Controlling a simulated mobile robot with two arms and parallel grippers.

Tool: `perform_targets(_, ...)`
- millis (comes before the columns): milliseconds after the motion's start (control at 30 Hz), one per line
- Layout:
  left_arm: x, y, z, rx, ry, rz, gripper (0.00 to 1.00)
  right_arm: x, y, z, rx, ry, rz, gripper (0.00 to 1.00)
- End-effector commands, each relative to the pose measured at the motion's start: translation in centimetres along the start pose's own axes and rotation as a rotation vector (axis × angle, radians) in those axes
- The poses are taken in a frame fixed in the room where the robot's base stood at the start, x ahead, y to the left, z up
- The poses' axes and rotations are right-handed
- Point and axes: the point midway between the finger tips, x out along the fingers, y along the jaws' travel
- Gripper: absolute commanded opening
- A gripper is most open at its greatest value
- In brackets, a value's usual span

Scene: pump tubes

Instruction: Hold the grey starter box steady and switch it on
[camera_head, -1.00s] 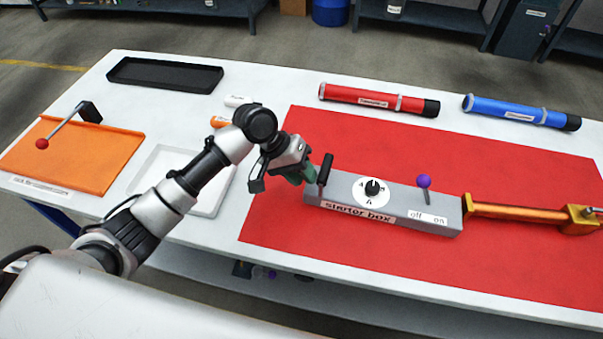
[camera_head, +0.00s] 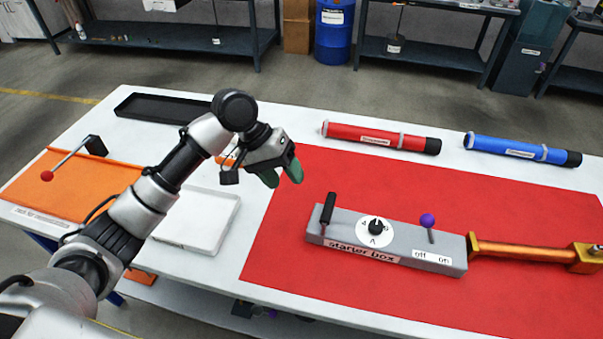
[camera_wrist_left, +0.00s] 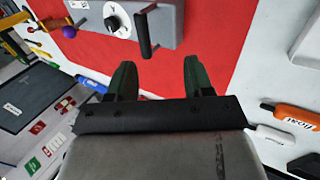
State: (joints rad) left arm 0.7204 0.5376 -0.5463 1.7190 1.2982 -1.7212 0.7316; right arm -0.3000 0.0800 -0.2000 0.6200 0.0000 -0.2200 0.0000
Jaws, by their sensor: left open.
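The grey starter box (camera_head: 345,228) lies on the red mat (camera_head: 290,245). It has a black upright handle (camera_head: 328,207) at its left end, a round dial (camera_head: 375,229), and a lever with a purple knob (camera_head: 428,221) above the "off" and "on" labels. The lever stands nearly upright, leaning slightly to the "off" side. My left gripper (camera_head: 283,176) is open and empty, with green fingertips, up and left of the handle and apart from it. In the left wrist view, the handle (camera_wrist_left: 145,35) shows beyond the open fingers (camera_wrist_left: 158,78). My right gripper is not in view.
An orange-gold bar (camera_head: 520,250) adjoins the box's right end. Red (camera_head: 380,138) and blue (camera_head: 520,149) tubes lie along the back. A white tray (camera_head: 205,222), black tray (camera_head: 165,107) and orange board (camera_head: 50,190) are at the left. The mat in front of the box is clear.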

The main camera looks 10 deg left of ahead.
Motion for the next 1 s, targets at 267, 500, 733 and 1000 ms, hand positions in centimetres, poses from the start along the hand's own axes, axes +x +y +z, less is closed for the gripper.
perform_targets(267,1.7,5.7,-2.6,0.019,-0.01,-0.247,0.52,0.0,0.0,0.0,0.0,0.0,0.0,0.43)
perform_targets(500,2.6,6.7,-3.1,0.015,0.003,-0.336,0.52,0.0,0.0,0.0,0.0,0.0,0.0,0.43)
perform_targets(733,6.2,5.4,-3.1,0.015,0.0,-0.336,0.52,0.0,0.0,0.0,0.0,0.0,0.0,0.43)
perform_targets(1000,10.8,3.9,-3.1,0.016,0.002,-0.334,0.52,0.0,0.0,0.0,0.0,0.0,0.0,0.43)
